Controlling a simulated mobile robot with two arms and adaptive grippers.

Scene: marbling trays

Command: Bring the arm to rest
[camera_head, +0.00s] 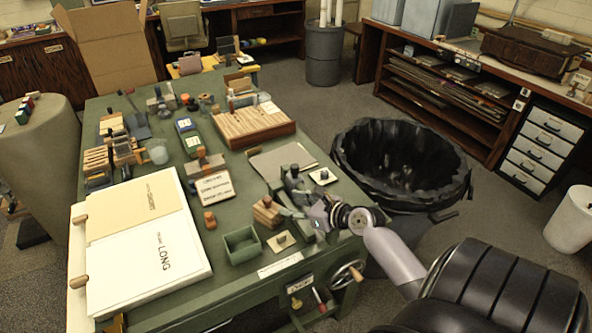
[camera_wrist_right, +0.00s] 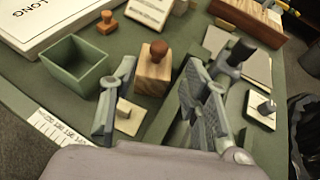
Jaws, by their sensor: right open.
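My right arm comes in from the lower right, and its gripper (camera_head: 291,205) is low over the near right corner of the green table (camera_head: 225,203). In the right wrist view the two fingers of this gripper (camera_wrist_right: 152,92) stand wide apart, with nothing held between them. A wooden block stamp (camera_wrist_right: 153,72) with a brown knob lies just beyond the fingertips; it also shows in the head view (camera_head: 266,212). A small cream plate with a knob (camera_head: 281,241) lies close by, partly behind a finger in the wrist view. My left gripper is not in view.
A green open box (camera_head: 242,246) stands left of the gripper. A dark-handled tool (camera_wrist_right: 238,55) stands close to the right finger. A black-lined bin (camera_head: 400,165) stands on the floor beyond the table's right edge.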

